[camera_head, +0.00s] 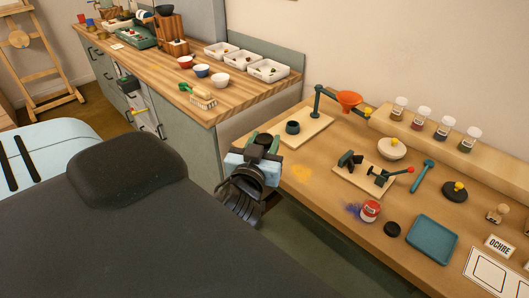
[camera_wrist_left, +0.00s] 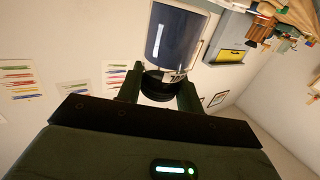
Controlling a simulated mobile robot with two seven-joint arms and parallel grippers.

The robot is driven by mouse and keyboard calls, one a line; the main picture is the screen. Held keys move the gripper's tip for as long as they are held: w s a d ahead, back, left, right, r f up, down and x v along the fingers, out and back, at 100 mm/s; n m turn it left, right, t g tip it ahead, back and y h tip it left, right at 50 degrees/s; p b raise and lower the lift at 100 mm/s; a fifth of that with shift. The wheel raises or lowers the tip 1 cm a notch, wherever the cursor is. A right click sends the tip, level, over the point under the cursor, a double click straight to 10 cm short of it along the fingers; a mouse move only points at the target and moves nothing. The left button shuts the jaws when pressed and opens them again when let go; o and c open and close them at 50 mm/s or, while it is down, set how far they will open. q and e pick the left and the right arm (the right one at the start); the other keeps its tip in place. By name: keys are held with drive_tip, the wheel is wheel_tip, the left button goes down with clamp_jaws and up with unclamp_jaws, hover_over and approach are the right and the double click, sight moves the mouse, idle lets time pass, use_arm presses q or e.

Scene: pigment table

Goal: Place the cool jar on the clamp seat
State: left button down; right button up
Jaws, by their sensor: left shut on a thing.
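My left gripper (camera_head: 263,142) is over the near left edge of the wooden table in the head view. In the left wrist view its fingers (camera_wrist_left: 160,92) are shut on the black-lidded end of a jar (camera_wrist_left: 172,38). The jar has a dark blue body with a clear edge and points away from the gripper. In the head view the jar's body is mostly hidden by the gripper. The clamp (camera_head: 382,178), with dark jaws and a red-knobbed handle, stands on a pale board (camera_head: 352,185) to the right of the gripper, well apart from it. My right gripper is not in view.
A funnel stand (camera_head: 318,105) with an orange funnel is behind the gripper. Several pigment jars (camera_head: 423,119) stand on the back ledge.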

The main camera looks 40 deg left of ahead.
use_arm(q)
drive_tip(key=shift+s+r, duration=0.15)
drive_tip(key=shift+r, duration=0.1)
